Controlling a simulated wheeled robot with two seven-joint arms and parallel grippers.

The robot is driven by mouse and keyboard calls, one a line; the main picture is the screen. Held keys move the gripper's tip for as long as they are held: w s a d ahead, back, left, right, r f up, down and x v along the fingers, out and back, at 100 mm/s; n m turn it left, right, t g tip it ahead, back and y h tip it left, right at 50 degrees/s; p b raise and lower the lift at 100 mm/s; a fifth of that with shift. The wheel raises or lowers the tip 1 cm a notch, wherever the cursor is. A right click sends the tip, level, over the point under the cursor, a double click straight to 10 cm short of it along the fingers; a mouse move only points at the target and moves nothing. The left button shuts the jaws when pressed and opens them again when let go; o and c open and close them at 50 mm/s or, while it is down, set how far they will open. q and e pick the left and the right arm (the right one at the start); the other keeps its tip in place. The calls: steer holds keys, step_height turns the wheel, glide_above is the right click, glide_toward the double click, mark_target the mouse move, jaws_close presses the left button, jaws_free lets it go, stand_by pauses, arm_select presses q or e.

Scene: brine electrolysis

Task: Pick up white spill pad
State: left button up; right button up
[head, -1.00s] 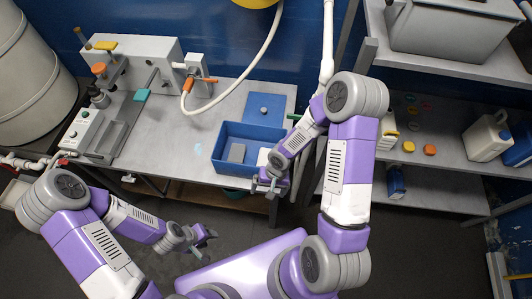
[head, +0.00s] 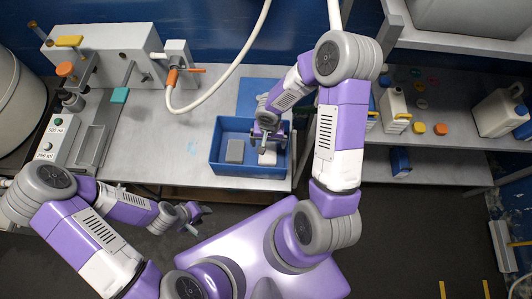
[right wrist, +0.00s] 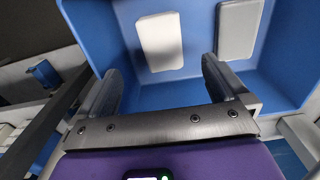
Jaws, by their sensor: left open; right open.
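The white spill pad (head: 267,159) lies in the right part of the blue tray (head: 235,170), partly hidden by my right gripper (head: 268,141). In the right wrist view the white pad (right wrist: 160,42) lies flat on the tray floor, ahead of and between the open fingers of my right gripper (right wrist: 161,72). The gripper is empty and over the tray; I cannot tell its exact height. A grey pad (head: 235,150) lies left of the white one and also shows in the right wrist view (right wrist: 238,28). My left gripper (head: 193,218) is open and empty in front of the bench.
The tray walls (right wrist: 285,45) rise around the pads. A bench device (head: 110,50) with a white hose (head: 228,75) stands at the back left. A shelf (head: 450,165) with jugs and coloured caps is at the right. The bench (head: 165,130) left of the tray is clear.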

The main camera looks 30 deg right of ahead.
mark_target(268, 153)
steer(key=shift+w+f+b, duration=0.1)
steer(key=shift+f+b, duration=0.25)
steer(key=shift+f, duration=0.4)
steer(key=shift+f+b, duration=0.4)
steer(key=shift+f, duration=0.05)
step_height(268, 153, down, 7)
steer(key=shift+w+f+b, duration=0.1)
steer(key=shift+b, duration=0.45)
arm_select(q)
step_height(268, 153, down, 3)
steer(key=shift+w+f, duration=0.1)
steer(key=shift+f, duration=0.05)
arm_select(e)
steer(key=c, duration=1.1)
